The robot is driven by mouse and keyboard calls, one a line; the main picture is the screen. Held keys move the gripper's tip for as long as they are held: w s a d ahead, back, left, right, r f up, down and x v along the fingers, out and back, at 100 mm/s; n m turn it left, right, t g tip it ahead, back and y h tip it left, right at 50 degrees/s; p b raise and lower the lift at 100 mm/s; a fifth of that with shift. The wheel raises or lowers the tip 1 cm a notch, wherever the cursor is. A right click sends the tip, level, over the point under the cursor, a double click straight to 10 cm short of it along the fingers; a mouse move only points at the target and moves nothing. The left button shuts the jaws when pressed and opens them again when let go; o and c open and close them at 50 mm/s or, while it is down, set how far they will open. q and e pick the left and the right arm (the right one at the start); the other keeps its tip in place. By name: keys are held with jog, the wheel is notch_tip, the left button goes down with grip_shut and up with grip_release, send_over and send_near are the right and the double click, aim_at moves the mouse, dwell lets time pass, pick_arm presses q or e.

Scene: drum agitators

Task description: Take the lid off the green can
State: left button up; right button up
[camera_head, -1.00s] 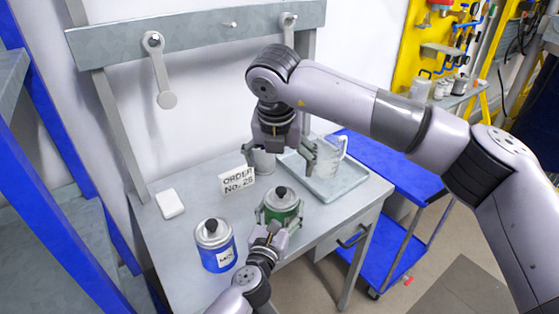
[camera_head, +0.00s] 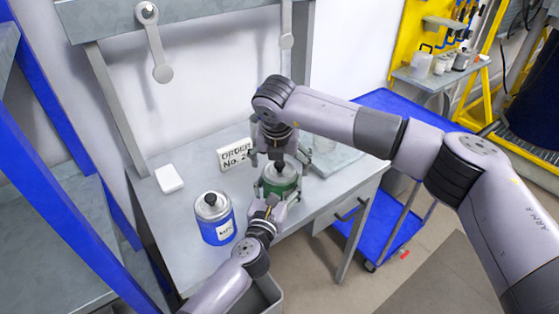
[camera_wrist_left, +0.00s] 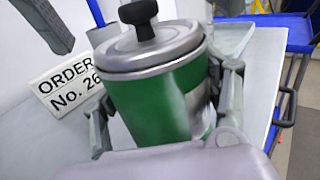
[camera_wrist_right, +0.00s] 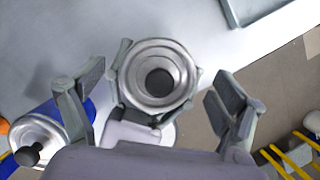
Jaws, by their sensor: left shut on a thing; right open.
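The green can (camera_head: 279,182) stands on the grey workbench (camera_head: 185,238). Its grey lid with a black knob (camera_wrist_left: 150,45) sits on top in the left wrist view. My left gripper (camera_wrist_left: 165,105) is shut around the can's body, one finger on each side. My right gripper (camera_wrist_right: 160,98) is open and empty above the can. In the right wrist view the lid (camera_wrist_right: 158,84) and its dark knob lie between the open fingers, apart from both. In the head view my right gripper hides part of the lid.
A blue can (camera_head: 216,222) with its own knobbed lid stands left of the green can. An order sign (camera_head: 235,155) stands behind. A white block (camera_head: 169,179) lies at the left. A tray (camera_head: 338,160) lies at the right. A blue cart (camera_head: 385,235) stands beside the bench.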

aim_at(280, 163)
jog(key=shift+c, duration=0.2)
jog(key=c, duration=1.3)
jog(key=shift+c, duration=0.2)
jog(key=shift+r, duration=0.25)
jog(key=shift+r, duration=0.9)
jog(key=shift+r, duration=0.1)
jog(key=shift+r, duration=1.95)
pick_arm(q)
jog(key=o, duration=1.8)
jog(key=shift+c, duration=0.2)
